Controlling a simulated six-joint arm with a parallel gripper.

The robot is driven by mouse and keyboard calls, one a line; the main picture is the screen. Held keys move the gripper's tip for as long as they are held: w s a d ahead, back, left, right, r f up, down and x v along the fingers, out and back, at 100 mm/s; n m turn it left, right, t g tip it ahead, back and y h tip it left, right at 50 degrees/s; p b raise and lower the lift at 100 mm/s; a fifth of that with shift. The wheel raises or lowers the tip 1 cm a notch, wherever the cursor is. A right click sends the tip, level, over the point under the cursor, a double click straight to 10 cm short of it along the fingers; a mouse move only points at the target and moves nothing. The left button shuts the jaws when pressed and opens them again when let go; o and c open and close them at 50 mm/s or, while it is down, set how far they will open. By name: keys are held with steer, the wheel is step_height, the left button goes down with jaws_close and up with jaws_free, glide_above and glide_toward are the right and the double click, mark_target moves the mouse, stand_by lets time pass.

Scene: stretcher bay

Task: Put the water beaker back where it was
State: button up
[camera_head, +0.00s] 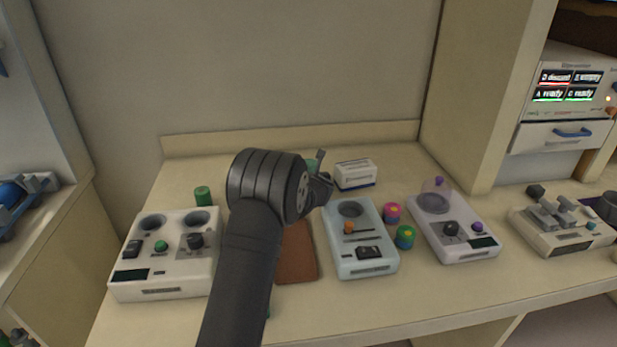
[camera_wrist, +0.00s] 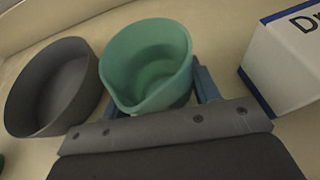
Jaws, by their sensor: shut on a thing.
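The water beaker (camera_wrist: 148,62) is a teal-green cup with a pouring lip, seen from above in the wrist view. In the head view only a small green part of it (camera_head: 312,164) shows behind my arm. My gripper (camera_wrist: 158,94) is shut on the beaker, with a blue finger on each side of it. In the head view my gripper (camera_head: 322,182) is at the back of the counter, partly hidden by my wrist. I cannot tell whether the beaker's base touches the counter.
A grey round dish (camera_wrist: 52,88) is close beside the beaker on the left. A white box with a blue edge (camera_wrist: 292,62) stands to the right, also in the head view (camera_head: 356,175). A device (camera_head: 360,240), colored jars (camera_head: 404,237) and a brown mat (camera_head: 297,252) lie in front.

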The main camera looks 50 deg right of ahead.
steer(key=shift+f, duration=0.15)
steer(key=o, duration=1)
steer(key=shift+o, duration=0.2)
steer(key=v, duration=1.7)
steer(key=shift+w+a+r, duration=0.2)
steer(key=shift+a, duration=0.25)
steer(key=shift+d, duration=0.1)
steer(key=x, duration=1.7)
steer(key=shift+s+d+f, duration=0.15)
steer(key=shift+d+f, duration=0.1)
steer(key=shift+d, duration=0.1)
steer(key=shift+r, duration=0.15)
